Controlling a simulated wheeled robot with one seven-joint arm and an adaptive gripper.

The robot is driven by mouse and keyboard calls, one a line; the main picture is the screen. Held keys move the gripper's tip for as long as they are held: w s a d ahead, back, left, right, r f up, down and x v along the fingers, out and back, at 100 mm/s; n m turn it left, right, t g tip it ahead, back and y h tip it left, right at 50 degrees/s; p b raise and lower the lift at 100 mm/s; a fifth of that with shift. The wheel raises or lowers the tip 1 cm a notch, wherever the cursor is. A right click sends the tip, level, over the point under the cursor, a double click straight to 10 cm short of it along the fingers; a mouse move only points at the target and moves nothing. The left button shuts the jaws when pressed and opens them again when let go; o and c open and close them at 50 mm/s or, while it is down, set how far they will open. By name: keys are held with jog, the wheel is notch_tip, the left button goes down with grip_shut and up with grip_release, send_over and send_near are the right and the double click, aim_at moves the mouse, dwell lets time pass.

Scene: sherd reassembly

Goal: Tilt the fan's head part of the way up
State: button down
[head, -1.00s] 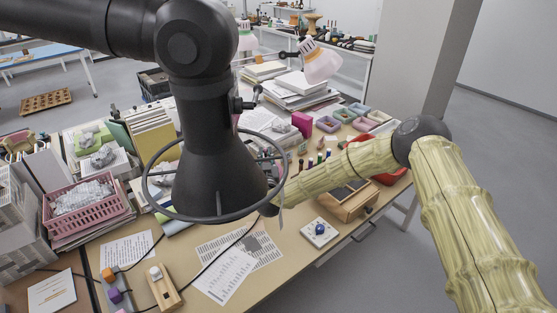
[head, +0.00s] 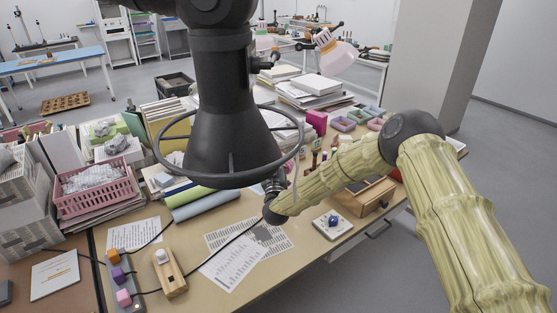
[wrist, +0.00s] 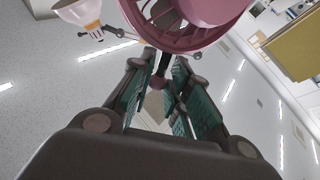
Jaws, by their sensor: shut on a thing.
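The fan's pink head (wrist: 180,38) fills the top middle of the wrist view, with its round rim just beyond my fingertips. My gripper (wrist: 165,72) has green-padded fingers that converge at the rim. It is shut on the fan's head, though the exact point of contact is hard to make out. In the head view, my green-yellow arm reaches in from the right.
The black flared hood (head: 235,130) with a ring blocks the middle of the head view. A pink-white lamp (head: 337,58) stands behind. A pink basket (head: 95,190), papers (head: 225,265), a wooden switch block (head: 170,273) and a white dial box (head: 332,226) lie on the bench.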

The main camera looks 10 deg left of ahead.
jog(key=shift+s+a+f+b, duration=0.15)
jog(key=shift+s+f+b, duration=0.15)
jog(key=shift+b, duration=0.05)
jog(key=c, duration=1.6)
grip_release()
jog(key=shift+w+d, duration=0.1)
jog(key=shift+d, duration=0.15)
jog(key=shift+o, duration=0.2)
jog(key=v, duration=1.2)
jog(key=shift+f, duration=0.2)
